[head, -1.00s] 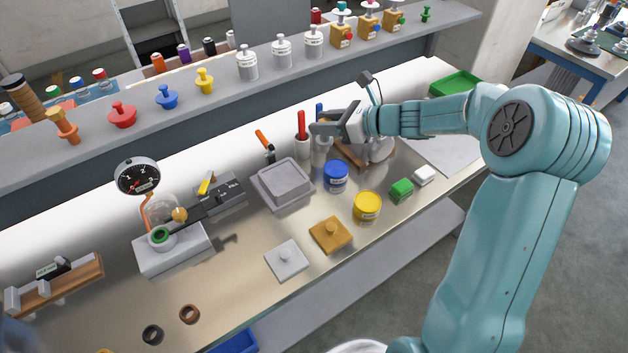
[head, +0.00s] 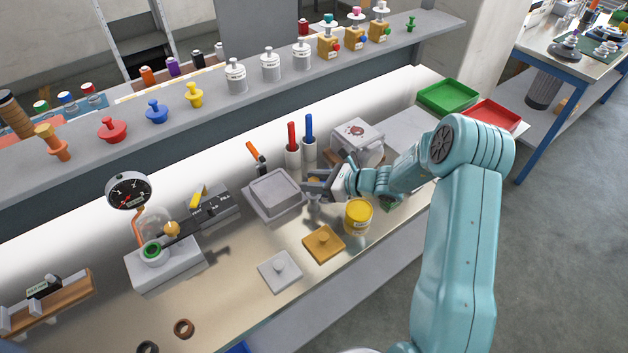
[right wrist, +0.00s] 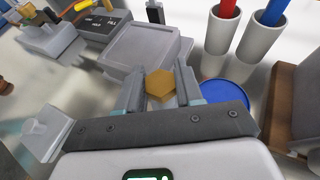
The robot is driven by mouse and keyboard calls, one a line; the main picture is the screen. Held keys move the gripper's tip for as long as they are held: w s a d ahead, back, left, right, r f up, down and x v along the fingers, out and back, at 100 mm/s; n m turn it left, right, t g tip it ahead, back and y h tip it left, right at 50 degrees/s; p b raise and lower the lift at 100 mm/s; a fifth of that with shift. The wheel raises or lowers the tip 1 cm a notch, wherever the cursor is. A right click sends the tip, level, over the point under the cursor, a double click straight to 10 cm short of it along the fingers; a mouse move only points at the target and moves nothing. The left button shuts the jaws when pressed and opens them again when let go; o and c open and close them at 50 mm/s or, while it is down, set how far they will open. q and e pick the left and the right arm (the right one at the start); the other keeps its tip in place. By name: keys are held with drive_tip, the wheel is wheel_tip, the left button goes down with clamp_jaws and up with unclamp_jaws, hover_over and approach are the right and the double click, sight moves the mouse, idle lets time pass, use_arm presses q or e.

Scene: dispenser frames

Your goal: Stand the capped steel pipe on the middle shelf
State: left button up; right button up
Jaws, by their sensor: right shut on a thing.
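My right gripper (head: 312,186) is over the bench, in front of the grey lidded box. In the right wrist view its fingers (right wrist: 160,92) are closed on a brass hexagonal piece (right wrist: 160,84), seen end-on. My left gripper is not in view.
The grey box (head: 274,191) and a yellow tub (head: 358,217) are close to the right gripper. A blue tub (right wrist: 226,93) is right beside it. Cups with red and blue handles (head: 292,158) stand behind. Knobs and canisters crowd parts of the long shelf, with gaps between.

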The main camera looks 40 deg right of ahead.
drive_tip(key=shift+a, duration=0.15)
drive_tip(key=shift+f, duration=0.15)
drive_tip(key=o, duration=1.1)
